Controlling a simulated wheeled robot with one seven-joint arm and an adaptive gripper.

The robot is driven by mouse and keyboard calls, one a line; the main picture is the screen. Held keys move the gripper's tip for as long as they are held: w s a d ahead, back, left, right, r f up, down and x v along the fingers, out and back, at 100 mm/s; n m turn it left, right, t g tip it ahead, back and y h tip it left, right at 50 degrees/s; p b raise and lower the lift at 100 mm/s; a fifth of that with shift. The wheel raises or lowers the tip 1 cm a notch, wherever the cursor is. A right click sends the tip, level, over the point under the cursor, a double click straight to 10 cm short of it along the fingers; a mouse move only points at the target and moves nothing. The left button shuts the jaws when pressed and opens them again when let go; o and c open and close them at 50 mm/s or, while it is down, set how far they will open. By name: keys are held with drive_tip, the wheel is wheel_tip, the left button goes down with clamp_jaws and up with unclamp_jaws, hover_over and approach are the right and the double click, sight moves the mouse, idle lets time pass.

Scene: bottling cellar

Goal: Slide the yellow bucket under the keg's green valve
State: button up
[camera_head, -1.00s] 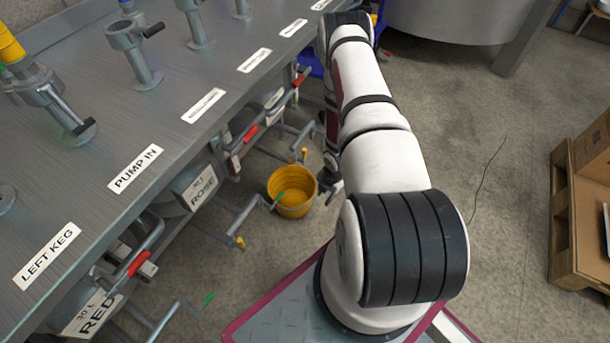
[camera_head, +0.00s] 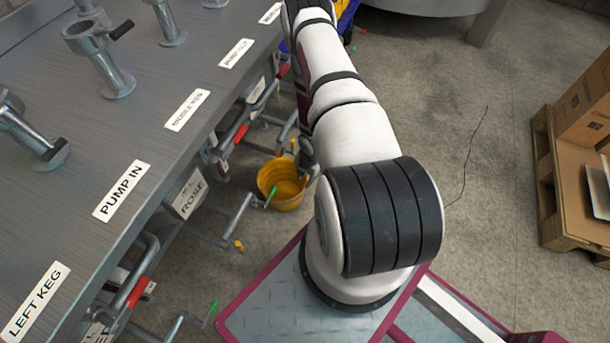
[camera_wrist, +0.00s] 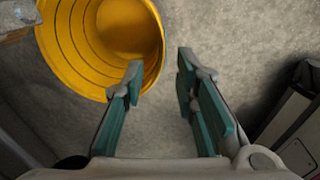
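The yellow bucket (camera_head: 285,188) stands upright on the floor beside the steel bench, in the middle of the head view. In the wrist view the bucket (camera_wrist: 95,45) fills the upper left. My gripper (camera_wrist: 160,70) is open, with nothing between its fingers. Its left finger overlaps the bucket's right rim in the picture; I cannot tell if they touch. In the head view my arm mostly hides the gripper. A green valve handle (camera_head: 270,197) on a pipe shows at the bucket's left rim.
The bench (camera_head: 60,165) with its pipes runs along the left. A keg label reading ROSE (camera_head: 187,195) hangs below it. A pipe with a yellow tip (camera_head: 238,245) juts out over the floor. A pallet with boxes (camera_head: 550,190) stands at right.

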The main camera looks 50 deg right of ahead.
sight(302, 193)
drive_tip(key=f+b, duration=0.1)
drive_tip(key=f, duration=0.2)
drive_tip(key=w+f+b, duration=0.1)
drive_tip(key=f, duration=0.3)
drive_tip(key=f+b, duration=0.2)
drive_tip(key=f, duration=0.2)
drive_tip(key=shift+w+a+f, duration=0.1)
drive_tip(key=shift+w+f, duration=0.1)
clamp_jaws()
